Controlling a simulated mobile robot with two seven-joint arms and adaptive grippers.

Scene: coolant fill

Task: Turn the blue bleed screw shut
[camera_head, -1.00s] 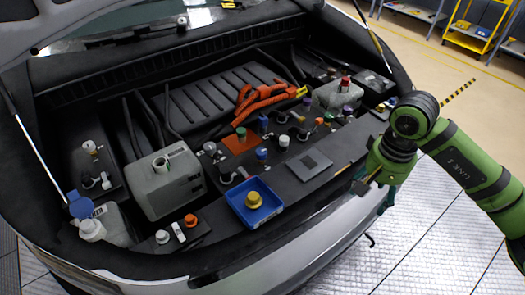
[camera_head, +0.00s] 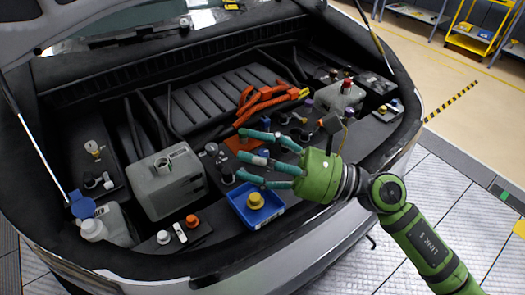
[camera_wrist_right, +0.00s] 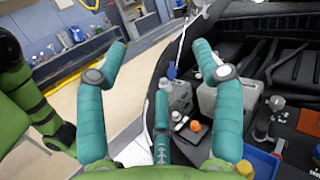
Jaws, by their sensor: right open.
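My right gripper (camera_head: 243,153) has three teal fingers. They are spread open and empty, pointing left over the middle of the engine bay, above and behind the blue tray (camera_head: 262,224). In the right wrist view the fingers (camera_wrist_right: 158,68) are also apart, with nothing between them. I cannot make out the blue bleed screw now. The small blue caps seen earlier in the middle of the bay lie behind the hand and fingers. My left gripper is not in view.
A yellow cap (camera_head: 256,201) sits in the blue tray. A grey tank (camera_head: 165,190) stands left of the fingers, and orange cables (camera_head: 262,104) run behind them. Floor is clear at right.

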